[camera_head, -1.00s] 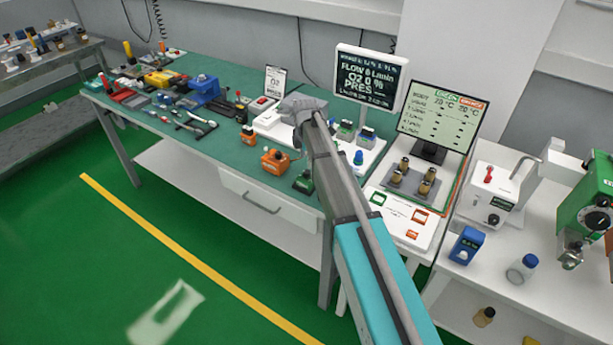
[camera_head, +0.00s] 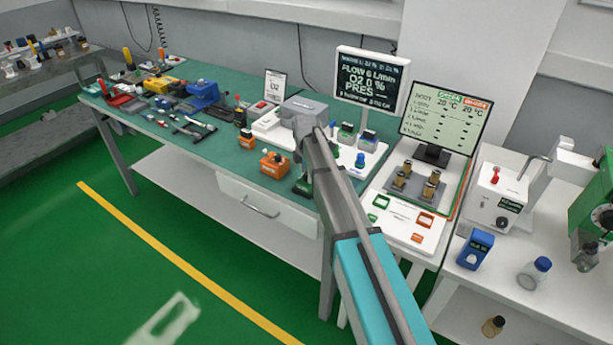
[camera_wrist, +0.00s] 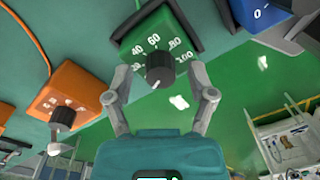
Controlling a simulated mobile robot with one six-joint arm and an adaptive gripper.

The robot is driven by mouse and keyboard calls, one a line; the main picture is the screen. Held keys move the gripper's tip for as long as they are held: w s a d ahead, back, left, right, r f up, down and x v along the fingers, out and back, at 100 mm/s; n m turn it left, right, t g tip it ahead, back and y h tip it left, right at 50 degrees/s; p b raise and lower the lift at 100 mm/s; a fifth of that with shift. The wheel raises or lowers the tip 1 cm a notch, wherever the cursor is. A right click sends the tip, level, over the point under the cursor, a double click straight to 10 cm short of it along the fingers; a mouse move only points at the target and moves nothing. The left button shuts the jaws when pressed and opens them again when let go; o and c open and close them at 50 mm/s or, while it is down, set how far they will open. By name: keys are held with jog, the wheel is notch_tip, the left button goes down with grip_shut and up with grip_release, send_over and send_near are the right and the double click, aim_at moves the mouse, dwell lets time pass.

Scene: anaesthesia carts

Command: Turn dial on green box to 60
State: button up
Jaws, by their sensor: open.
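The green box (camera_wrist: 150,35) is at the top middle of the wrist view, with white numbers including 40, 60, 80 and 100 around a black dial (camera_wrist: 160,66). My gripper (camera_wrist: 158,80) is open, with one finger on each side of the dial. I cannot tell whether either finger touches it. A pale mark shows on the dial's near face, but I cannot read its setting surely. In the head view the green box (camera_head: 303,187) sits at the green table's front edge, partly hidden by my arm. My fingertips are hidden there.
An orange box (camera_head: 275,163) with a dial stands left of the green box; it also shows in the wrist view (camera_wrist: 60,95). A blue box (camera_wrist: 258,12) is at the wrist view's top right. Two screens (camera_head: 368,80) (camera_head: 443,115) stand behind my arm.

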grip_shut()
dwell(0.4)
